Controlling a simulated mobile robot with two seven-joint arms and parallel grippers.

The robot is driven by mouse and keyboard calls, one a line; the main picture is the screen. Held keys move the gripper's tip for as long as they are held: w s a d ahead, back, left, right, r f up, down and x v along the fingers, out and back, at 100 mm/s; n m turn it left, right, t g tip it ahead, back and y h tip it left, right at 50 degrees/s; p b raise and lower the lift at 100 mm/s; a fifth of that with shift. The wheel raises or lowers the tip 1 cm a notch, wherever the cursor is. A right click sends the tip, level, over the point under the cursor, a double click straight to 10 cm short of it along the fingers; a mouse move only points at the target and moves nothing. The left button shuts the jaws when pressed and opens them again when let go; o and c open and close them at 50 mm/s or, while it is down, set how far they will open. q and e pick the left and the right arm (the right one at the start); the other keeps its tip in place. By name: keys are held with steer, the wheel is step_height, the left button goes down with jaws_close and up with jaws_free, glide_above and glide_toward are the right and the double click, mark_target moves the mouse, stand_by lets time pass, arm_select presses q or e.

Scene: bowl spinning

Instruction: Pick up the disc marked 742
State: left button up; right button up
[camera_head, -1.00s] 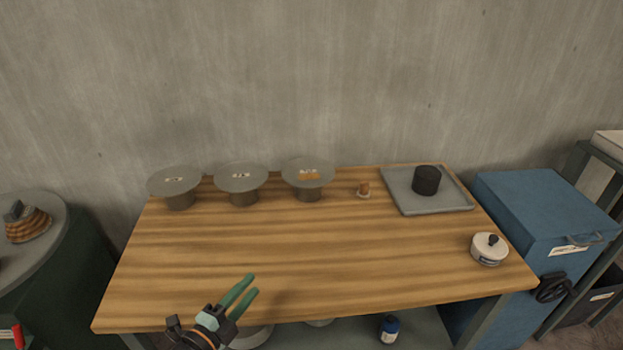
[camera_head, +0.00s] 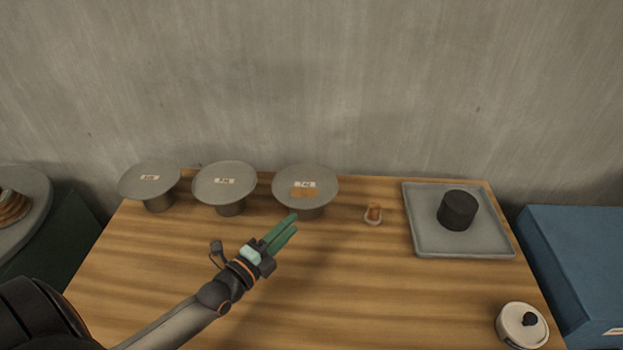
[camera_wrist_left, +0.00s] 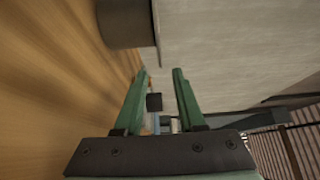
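Three grey discs rest on short round stands along the back of the table: a left disc (camera_head: 150,181), a middle disc (camera_head: 224,185) and a right disc (camera_head: 318,176). The right disc also has orange-brown patches. My left gripper (camera_head: 293,222) is in front of and just below the right disc, apart from it. In the left wrist view its fingers (camera_wrist_left: 162,76) are open with nothing between them. A stand (camera_wrist_left: 124,22) and a disc edge show at that view's top. My right gripper is not in view.
Right of the discs are a small orange-brown item (camera_head: 374,211) and a grey tray (camera_head: 425,235) holding a black cylinder (camera_head: 458,210). A white lidded pot (camera_head: 520,326) stands near the right edge of the wooden table (camera_head: 390,300). The middle of the table is clear.

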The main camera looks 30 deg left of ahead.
mark_target(317, 200)
arm_select(q)
steer(key=w, duration=0.3)
steer(key=w+d, duration=0.1)
steer(key=w, duration=0.7)
steer(key=shift+d+b, duration=0.2)
steer(key=shift+b, duration=0.1)
jaws_close()
stand_by(1.1)
